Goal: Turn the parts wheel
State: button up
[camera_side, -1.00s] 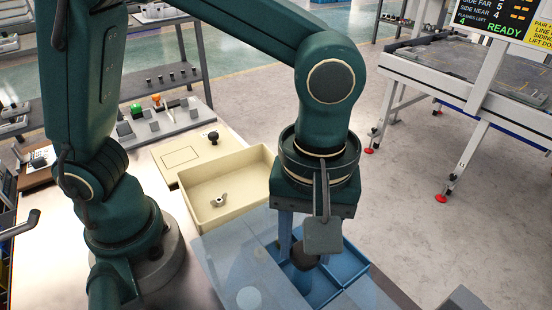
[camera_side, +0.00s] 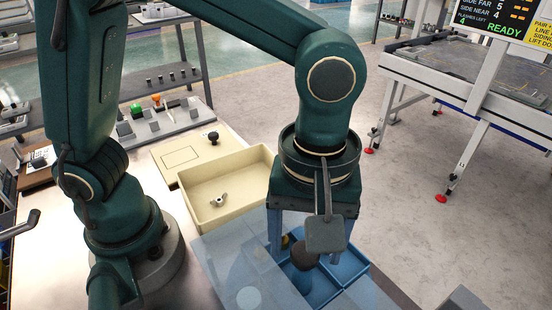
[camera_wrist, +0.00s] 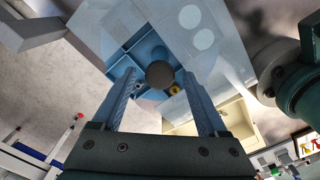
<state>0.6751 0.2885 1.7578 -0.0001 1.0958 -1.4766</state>
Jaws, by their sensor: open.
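The parts wheel (camera_side: 347,266) is a blue round tray with dividers, partly under a pale see-through cover (camera_side: 235,265). A dark round knob (camera_side: 305,254) stands at its middle; it also shows in the wrist view (camera_wrist: 160,74). My gripper (camera_wrist: 159,76) is open, pointing down, with one finger on each side of the knob. A gap shows between knob and fingers in the wrist view. A yellow-gold part (camera_wrist: 174,89) lies in a compartment beside the knob. My wrist hides part of the wheel in the side view.
A cream tray (camera_side: 240,180) behind the wheel holds a small metal wing nut (camera_side: 218,200). A cream panel with a black knob (camera_side: 213,137) and a grey rack with coloured knobs (camera_side: 156,100) stand farther back.

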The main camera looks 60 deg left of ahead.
jog(key=shift+r, duration=2.55)
jog(key=shift+w+a, duration=0.1)
jog(key=a+r+n+t, duration=0.1)
jog(key=a+r+t, duration=0.3)
jog(key=a, duration=0.5)
jog(key=s+a+f+m+t, duration=0.1)
jog(key=s+a+f+m, duration=0.2)
jog(key=a+m, duration=0.3)
jog(key=m, duration=0.4)
jog(key=shift+a+f+t, duration=0.3)
jog(key=shift+a+f, duration=0.1)
